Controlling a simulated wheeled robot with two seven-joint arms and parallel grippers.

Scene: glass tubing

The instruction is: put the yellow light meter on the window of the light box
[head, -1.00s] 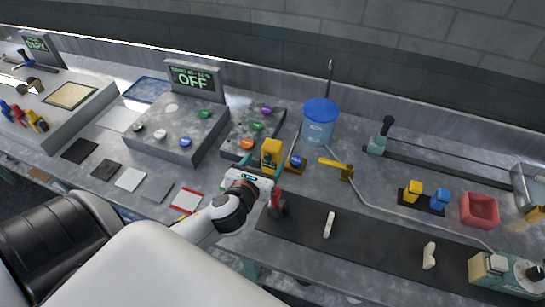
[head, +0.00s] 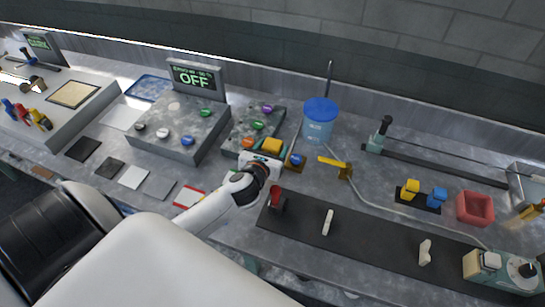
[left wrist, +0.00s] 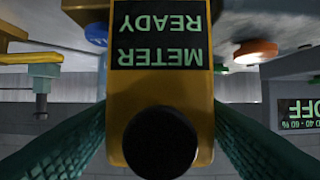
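The yellow light meter (head: 272,145) stands in the middle of the bench, right of the orange knob. My left gripper (head: 267,157) reaches it from the front and hides its lower part. In the left wrist view the meter (left wrist: 160,90) fills the middle, with a METER READY display and a dark round part. Green fingers press against both sides with no gap showing, so the gripper looks shut on it. The light box seems to be the grey box at far left, with a tan window (head: 73,94) and a DARK sign. My right gripper is not in view.
A knob box with an OFF sign (head: 194,78) lies between the meter and the far-left box. A small knob panel (head: 240,137), a blue-lidded tub (head: 319,120) and a yellow hammer-shaped thing (head: 335,164) stand close by. Flat tiles line the front left edge.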

